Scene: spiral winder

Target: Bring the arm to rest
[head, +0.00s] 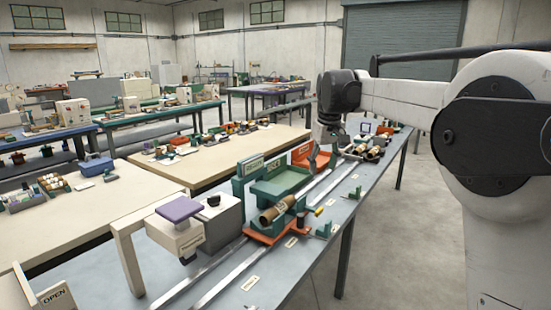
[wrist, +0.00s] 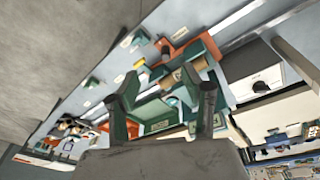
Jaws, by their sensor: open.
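My arm reaches in from the right of the head view. My gripper (head: 326,140) hangs over the far part of the blue-grey bench (head: 224,281), near an orange bin (head: 311,158). In the wrist view my gripper (wrist: 165,82) has its two dark fingers spread, with nothing between them. The fingers stand above the winder bench, apart from the green tray (wrist: 154,110) seen beyond them. The spiral winder (head: 270,236), green on an orange base, carries a brown roll (head: 278,209) nearer the head camera.
A green bin (head: 281,181) stands between the winder and the orange bin. A cream box with a purple top (head: 179,209) and a grey box (head: 218,218) stand at the near end. Several small parts lie beyond my gripper. Grey floor lies open to the right.

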